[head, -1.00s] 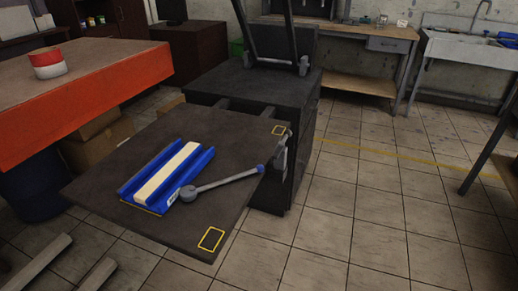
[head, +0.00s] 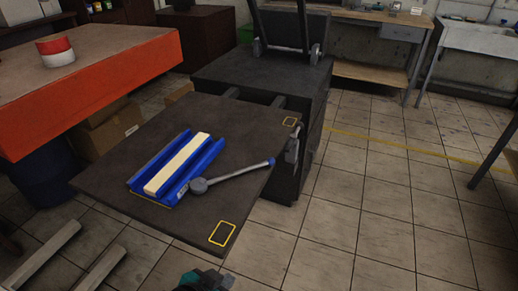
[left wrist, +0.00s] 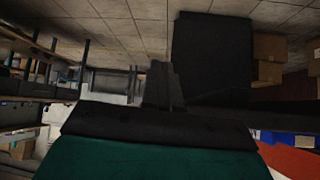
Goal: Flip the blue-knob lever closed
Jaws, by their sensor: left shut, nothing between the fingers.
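The lever (head: 238,174) is a grey bar on a round grey hub beside the near right end of a blue channel fixture (head: 203,170). It points right across the dark board, angled away from the fixture. Its blue knob (head: 271,161) is at the far end, near the board's right edge. A pale strip (head: 178,163) lies in the fixture. My left gripper (head: 205,281) shows partly at the bottom edge, apart from the lever. In the left wrist view its fingers (left wrist: 163,85) are together and empty. My right gripper is not in view.
The dark board (head: 125,180) projects from a dark cabinet (head: 255,85). A metal clamp (head: 292,145) sits at the board's right edge. An orange-sided table (head: 100,100) with a red-and-white round item (head: 56,50) is at left. Tiled floor is open at right.

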